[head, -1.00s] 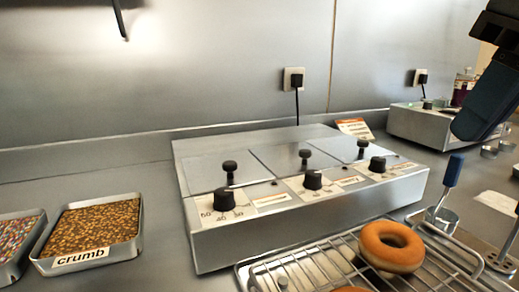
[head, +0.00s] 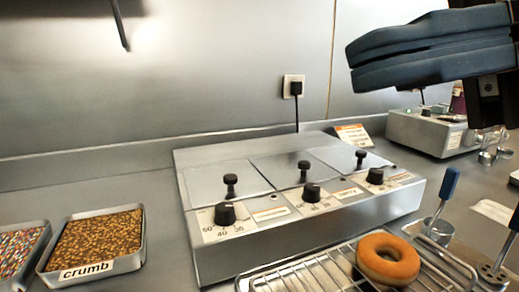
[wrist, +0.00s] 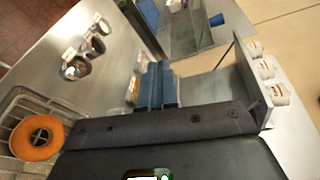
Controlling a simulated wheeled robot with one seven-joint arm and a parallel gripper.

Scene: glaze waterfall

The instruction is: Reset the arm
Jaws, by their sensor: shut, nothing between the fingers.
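My gripper (head: 352,66) is in the upper right of the head view, raised above the counter, with its two blue fingers lying one along the other and pointing left. The fingers are shut and nothing is held. In the wrist view my gripper (wrist: 156,72) shows as blue fingers near the middle, above the counter.
A steel warmer (head: 300,215) with several knobs and lids stands mid-counter. A wire rack (head: 300,278) holds a doughnut (head: 362,262). A tray labelled crumb (head: 95,240) sits left. A blue-handled tool (head: 449,183) stands right. A second appliance (head: 425,130) stands behind.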

